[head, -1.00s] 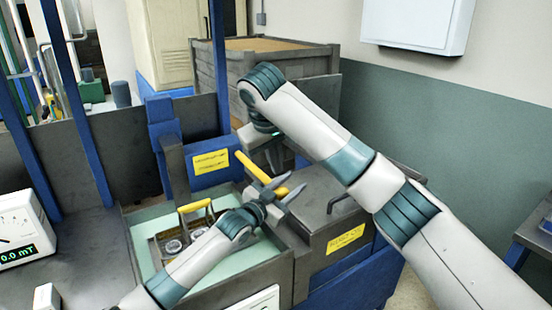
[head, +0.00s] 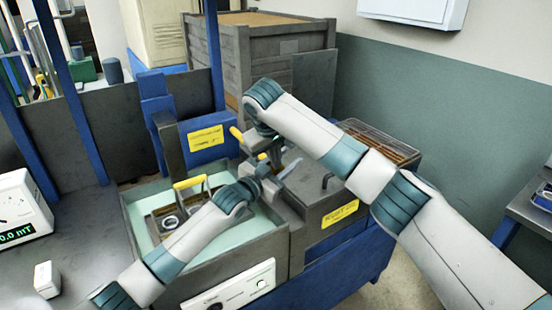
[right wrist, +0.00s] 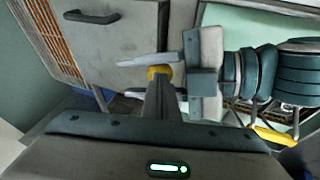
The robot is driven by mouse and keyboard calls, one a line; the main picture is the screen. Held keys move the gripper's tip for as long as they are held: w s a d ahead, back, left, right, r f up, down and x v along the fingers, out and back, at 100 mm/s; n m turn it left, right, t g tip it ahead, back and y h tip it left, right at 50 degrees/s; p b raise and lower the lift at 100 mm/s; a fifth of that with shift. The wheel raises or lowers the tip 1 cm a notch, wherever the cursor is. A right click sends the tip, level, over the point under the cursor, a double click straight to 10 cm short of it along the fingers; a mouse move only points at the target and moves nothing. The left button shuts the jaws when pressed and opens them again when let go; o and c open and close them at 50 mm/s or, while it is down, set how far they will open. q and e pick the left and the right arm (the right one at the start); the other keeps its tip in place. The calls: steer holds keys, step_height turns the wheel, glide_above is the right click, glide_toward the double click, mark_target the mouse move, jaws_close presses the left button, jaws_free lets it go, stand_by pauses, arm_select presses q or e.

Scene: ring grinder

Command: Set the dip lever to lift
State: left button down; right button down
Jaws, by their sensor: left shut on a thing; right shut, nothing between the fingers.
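The dip lever (head: 236,133) has a yellow grip and stands at the back right of the tank, largely hidden by my arms in the head view. Its yellow end (right wrist: 160,73) shows in the right wrist view between the grey fingers of my left gripper (head: 279,170). The left gripper is shut on it, and it also shows in the right wrist view (right wrist: 150,77). My right gripper (head: 270,155) is shut and empty, pointing down, with its tips close beside the lever. I cannot tell whether they touch it.
The tank (head: 135,215) holds pale green liquid and a basket with a yellow handle (head: 192,181). A grey lidded box with a yellow label (head: 340,213) stands right of it. A blue block with a yellow label (head: 206,139) is behind. A meter (head: 18,212) stands at left.

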arm_select(q)
steer(key=shift+w+a, duration=0.15)
steer(key=shift+a, duration=0.15)
arm_select(e)
steer(key=shift+f, duration=0.1)
arm_select(q)
steer(key=shift+r, duration=0.1)
arm_select(e)
step_height(320, 180, down, 2)
steer(key=shift+d+f+t+y, duration=0.1)
steer(key=shift+t+y, duration=0.3)
steer(key=shift+t, duration=0.1)
arm_select(q)
steer(key=shift+w+a, duration=0.1)
steer(key=c, duration=1.2)
jaws_free()
steer(key=shift+o, duration=0.2)
steer(key=shift+s+f, duration=0.2)
steer(key=shift+s, duration=0.05)
steer(key=v, duration=1.1)
steer(key=shift+s+a, duration=0.15)
steer(key=shift+s, duration=0.1)
